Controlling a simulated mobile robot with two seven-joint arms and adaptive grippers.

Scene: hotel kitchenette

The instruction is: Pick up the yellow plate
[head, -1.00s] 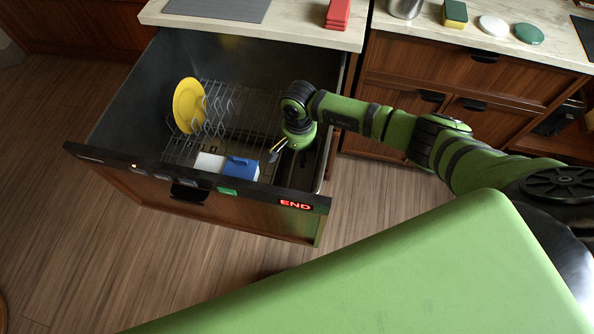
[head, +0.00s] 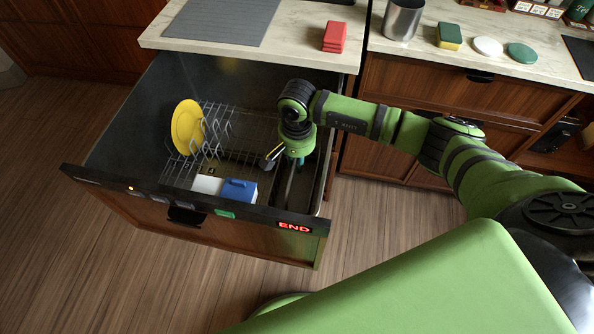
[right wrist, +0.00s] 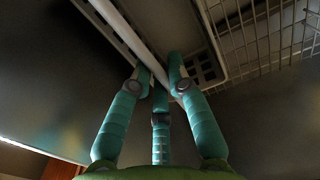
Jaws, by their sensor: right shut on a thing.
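The yellow plate (head: 187,126) stands on edge in the wire rack at the left of the open dishwasher drawer (head: 195,224). My right gripper (head: 291,163) is at the right side of the same drawer, well apart from the plate. Its teal fingers (right wrist: 160,76) are shut around what looks like a thin pale bar (right wrist: 139,38); what it belongs to is unclear. In the head view the fingers are partly hidden by the wrist. The plate does not show in the right wrist view. My left gripper is not in view.
A white and blue box (head: 237,190) lies at the front of the rack (head: 217,150). A long dark tray or channel runs along the drawer's right side. On the counter are red pads (head: 335,37), a steel cup (head: 403,19), a sponge (head: 450,37) and small discs.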

